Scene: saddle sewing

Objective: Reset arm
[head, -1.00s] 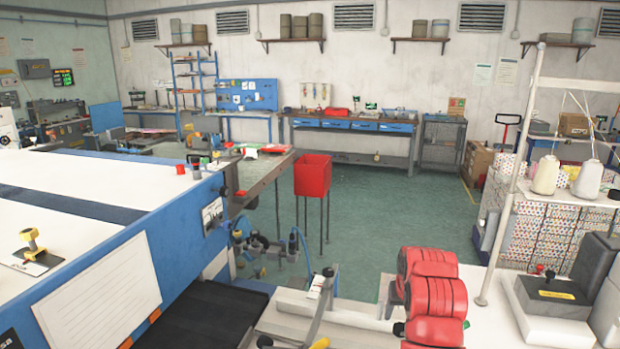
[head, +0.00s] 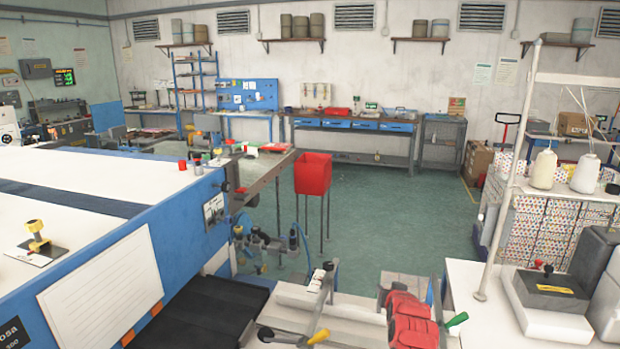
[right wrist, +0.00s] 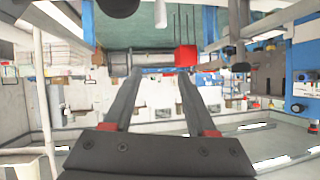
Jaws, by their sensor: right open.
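My right gripper (right wrist: 159,72) shows in the right wrist view with its two dark fingers spread apart. Nothing is between the fingers. Red parts sit at the base of each finger. In the head view, red parts of my right arm (head: 409,325) show at the bottom, right of centre, above the white work surface. The gripper's fingertips are hard to make out there. My left gripper is in neither view now.
A white-topped blue machine (head: 115,285) fills the left. A red bin (head: 312,174) stands on thin legs in the middle. A white table with thread cones (head: 543,170) and a dark block (head: 549,291) is at right. Green floor (head: 400,210) between is clear.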

